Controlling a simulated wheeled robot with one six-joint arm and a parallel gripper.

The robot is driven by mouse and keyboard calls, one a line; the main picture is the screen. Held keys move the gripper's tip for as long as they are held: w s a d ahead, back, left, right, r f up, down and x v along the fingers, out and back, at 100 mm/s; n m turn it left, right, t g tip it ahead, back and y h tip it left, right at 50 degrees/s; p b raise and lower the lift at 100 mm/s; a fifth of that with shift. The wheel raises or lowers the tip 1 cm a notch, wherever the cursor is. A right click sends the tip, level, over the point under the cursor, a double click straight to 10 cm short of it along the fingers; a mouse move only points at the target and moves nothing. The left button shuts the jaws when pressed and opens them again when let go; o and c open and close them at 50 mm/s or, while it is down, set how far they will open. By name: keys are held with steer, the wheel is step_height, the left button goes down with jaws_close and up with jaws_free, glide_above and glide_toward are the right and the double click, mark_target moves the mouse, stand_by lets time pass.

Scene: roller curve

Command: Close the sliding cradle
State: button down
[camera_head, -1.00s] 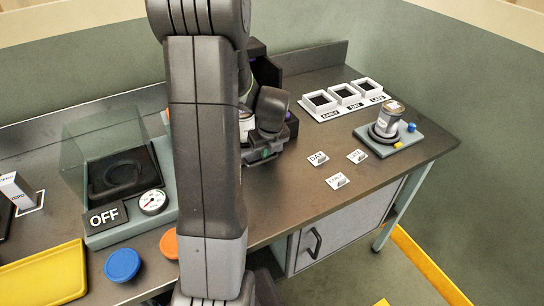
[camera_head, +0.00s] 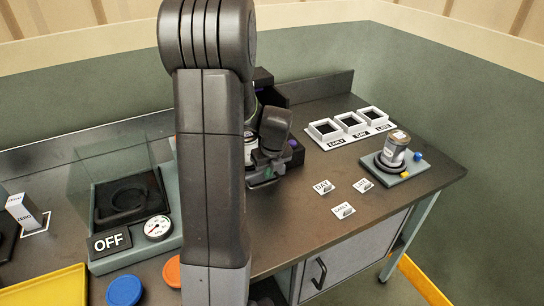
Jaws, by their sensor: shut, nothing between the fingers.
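No part is clearly marked as the sliding cradle. On the right of the bench, a grey-green base plate (camera_head: 408,174) bears a tilted grey jar (camera_head: 396,148) in a dark ring, with a blue knob (camera_head: 418,156) and a yellow knob (camera_head: 404,174). A dark box (camera_head: 262,79) with purple parts stands at the back, mostly hidden behind my arm. My arm fills the middle of the view and my wrist is in front of this box. My gripper fingers are hidden, and I cannot tell what they touch.
A white tray of three square frames (camera_head: 349,127) lies at the back right. Several small label cards, one reading DAY (camera_head: 322,187), lie on clear bench. At left are a clear-covered OFF device (camera_head: 110,241), a yellow tray (camera_head: 50,290), a blue disc (camera_head: 124,291) and an orange disc (camera_head: 172,271).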

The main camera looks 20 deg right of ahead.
steer(key=v, duration=1.2)
steer(key=shift+b, duration=0.35)
steer(key=shift+s, duration=0.15)
steer(key=p+x, duration=0.1)
steer(key=x, duration=1.2)
